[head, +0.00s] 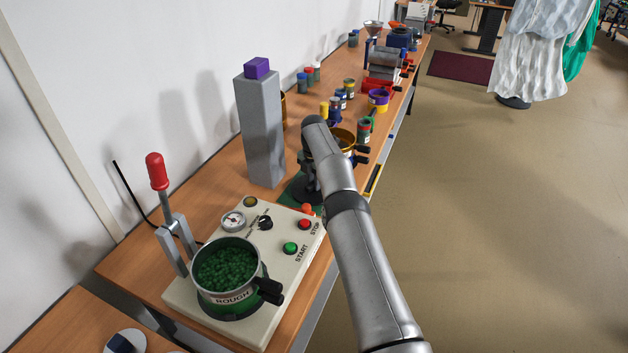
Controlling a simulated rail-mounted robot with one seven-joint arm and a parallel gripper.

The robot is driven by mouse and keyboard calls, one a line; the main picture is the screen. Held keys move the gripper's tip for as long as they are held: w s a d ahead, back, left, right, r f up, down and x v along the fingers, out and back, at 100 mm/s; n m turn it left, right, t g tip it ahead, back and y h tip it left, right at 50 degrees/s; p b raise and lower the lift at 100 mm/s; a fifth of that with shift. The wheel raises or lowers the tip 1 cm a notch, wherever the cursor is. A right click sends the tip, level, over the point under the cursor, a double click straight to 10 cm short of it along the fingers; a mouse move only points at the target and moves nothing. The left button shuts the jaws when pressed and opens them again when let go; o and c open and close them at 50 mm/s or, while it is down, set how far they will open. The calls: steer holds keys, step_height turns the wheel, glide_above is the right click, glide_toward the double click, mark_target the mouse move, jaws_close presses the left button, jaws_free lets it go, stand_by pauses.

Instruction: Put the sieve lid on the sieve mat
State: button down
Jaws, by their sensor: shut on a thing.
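My arm reaches from the lower right to the middle of the head view and bends down there. My gripper (309,192) is small, dark and partly hidden by my own arm, just behind the cream control box. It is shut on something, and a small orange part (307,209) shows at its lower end. This is probably the sieve lid, but its outline is hidden. A dark green patch (292,191) lies on the bench under and beside my gripper. It may be the sieve mat; most of it is covered.
A tall grey block (260,130) with a purple cube (257,68) stands left of my gripper. The control box (187,292) in front carries a pot of green granules (228,266) and a red-handled lever (156,172). Jars and machines crowd the bench behind.

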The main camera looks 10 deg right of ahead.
steer(key=shift+f, duration=0.15)
steer(key=c, duration=1.3)
jaws_free()
